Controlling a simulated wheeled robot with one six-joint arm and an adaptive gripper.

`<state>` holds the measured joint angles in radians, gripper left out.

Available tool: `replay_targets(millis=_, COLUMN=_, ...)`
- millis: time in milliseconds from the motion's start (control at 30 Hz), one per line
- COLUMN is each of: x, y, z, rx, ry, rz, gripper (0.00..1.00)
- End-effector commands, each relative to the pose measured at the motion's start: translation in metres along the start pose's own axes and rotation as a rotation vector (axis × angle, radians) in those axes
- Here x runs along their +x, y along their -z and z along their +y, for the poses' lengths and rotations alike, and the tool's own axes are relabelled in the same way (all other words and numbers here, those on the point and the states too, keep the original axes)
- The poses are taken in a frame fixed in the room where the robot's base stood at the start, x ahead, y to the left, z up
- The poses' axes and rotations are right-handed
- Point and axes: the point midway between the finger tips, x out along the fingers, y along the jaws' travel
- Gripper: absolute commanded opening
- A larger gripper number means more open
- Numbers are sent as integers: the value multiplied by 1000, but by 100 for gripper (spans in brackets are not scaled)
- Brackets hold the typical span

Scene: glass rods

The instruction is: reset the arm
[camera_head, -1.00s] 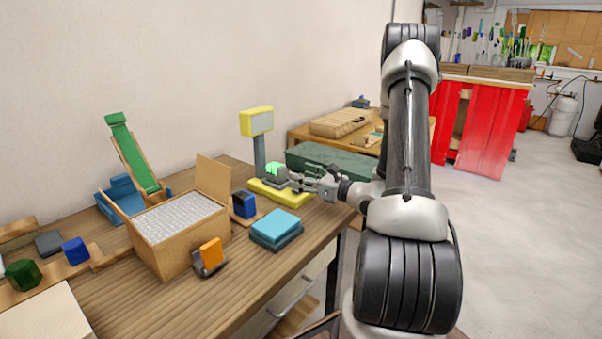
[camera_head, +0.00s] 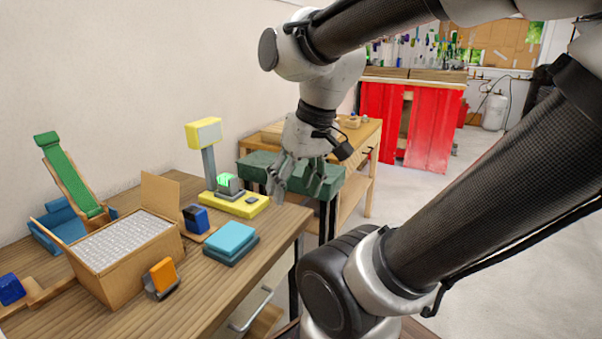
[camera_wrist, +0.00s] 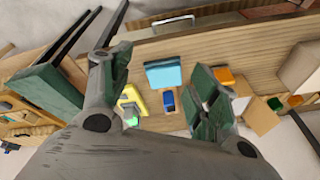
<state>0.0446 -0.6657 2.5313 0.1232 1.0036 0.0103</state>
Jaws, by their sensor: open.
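My gripper (camera_head: 297,180) hangs fingers-down in the head view, in the air near the right end of the wooden workbench (camera_head: 232,279). Its fingers are spread apart with nothing between them. In the wrist view my gripper (camera_wrist: 160,88) also shows open, with one finger on each side. Between and beyond the fingers lie the blue box (camera_wrist: 164,72), the dark blue block (camera_wrist: 168,101) and the yellow scale base (camera_wrist: 131,98), all on the bench below. The green piece (camera_head: 228,181) sits on the yellow scale (camera_head: 250,206), apart from my fingers.
A cardboard box (camera_head: 103,288) with a white textured filling, an orange block (camera_head: 162,273) in a dark holder and a green ramp (camera_head: 70,178) stand on the bench. A green case (camera_head: 257,163) is behind my gripper. Red cabinets (camera_head: 432,130) stand farther back, with open floor beside them.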

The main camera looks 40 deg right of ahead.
Motion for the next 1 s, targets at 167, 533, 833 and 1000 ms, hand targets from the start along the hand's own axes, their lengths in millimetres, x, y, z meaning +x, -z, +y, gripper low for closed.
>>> replay_targets(millis=167, x=-18, y=6, z=12, rx=-115, ry=-78, rz=96, gripper=60)
replay_targets(millis=533, x=-19, y=6, z=14, rx=-122, ry=-85, rz=101, gripper=60)
replay_targets(millis=833, x=-19, y=6, z=14, rx=-121, ry=-85, rz=100, gripper=60)
replay_targets(millis=1000, x=-19, y=6, z=14, rx=-121, ry=-84, rz=100, gripper=60)
